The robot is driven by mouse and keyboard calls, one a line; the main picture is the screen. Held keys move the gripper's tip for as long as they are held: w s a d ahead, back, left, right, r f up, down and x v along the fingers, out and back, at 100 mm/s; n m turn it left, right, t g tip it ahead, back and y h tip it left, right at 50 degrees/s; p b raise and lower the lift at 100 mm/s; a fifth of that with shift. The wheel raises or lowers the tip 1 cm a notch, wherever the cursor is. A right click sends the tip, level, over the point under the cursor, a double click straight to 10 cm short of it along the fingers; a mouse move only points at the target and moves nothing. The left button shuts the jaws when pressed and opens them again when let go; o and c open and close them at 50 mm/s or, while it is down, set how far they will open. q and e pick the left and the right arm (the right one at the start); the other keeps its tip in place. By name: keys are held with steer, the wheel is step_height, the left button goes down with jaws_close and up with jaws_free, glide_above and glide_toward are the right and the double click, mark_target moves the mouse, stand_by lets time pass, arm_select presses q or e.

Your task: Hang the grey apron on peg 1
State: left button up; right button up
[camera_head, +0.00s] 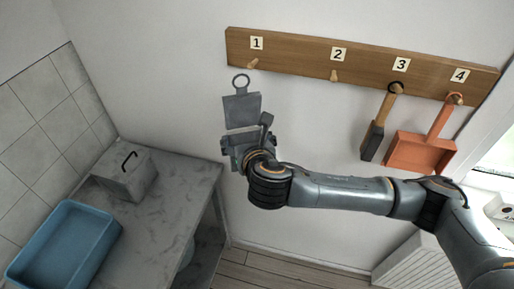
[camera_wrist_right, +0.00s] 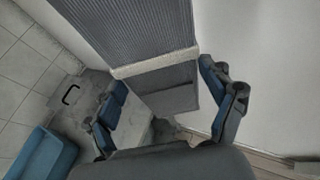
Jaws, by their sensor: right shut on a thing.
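The grey apron (camera_head: 241,108) is held upright against the white wall, with a grey ring (camera_head: 241,82) at its top. The ring shows just below and left of peg 1 (camera_head: 252,64), apart from it in the picture. My right gripper (camera_head: 244,142) is shut on the apron's lower part. In the right wrist view the apron (camera_wrist_right: 140,35) rises between the two blue-padded fingers (camera_wrist_right: 166,98), with a pale band across it. The ring and peg are not seen there. My left gripper is not in view.
The wooden peg board (camera_head: 300,55) also has an empty peg 2 (camera_head: 334,76). A dark brush with a wooden handle (camera_head: 377,128) hangs on peg 3 and an orange dustpan (camera_head: 420,152) on peg 4. A grey lidded box (camera_head: 125,176) and blue tub (camera_head: 62,243) stand on the counter (camera_head: 160,225).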

steer(key=shift+w+a+r, duration=0.1)
steer(key=shift+r, duration=0.15)
steer(key=shift+w+f, duration=0.15)
steer(key=shift+w, duration=0.1)
steer(key=shift+w+d+f+b, duration=0.1)
steer(key=shift+w+d+b, duration=0.15)
steer(key=shift+w, duration=0.2)
steer(key=shift+w+d+f+b, duration=0.1)
steer(key=shift+w+b, duration=0.25)
steer(key=shift+w, duration=0.05)
steer(key=shift+w+d+b, duration=0.3)
steer(key=shift+w+b, duration=0.3)
steer(key=shift+w, duration=0.25)
steer(key=w+d+f+b, duration=0.1)
steer(key=w+d, duration=0.1)
steer(key=w, duration=0.4)
steer(key=shift+b, duration=0.35)
steer(key=shift+f, duration=0.15)
steer(key=shift+a, duration=0.1)
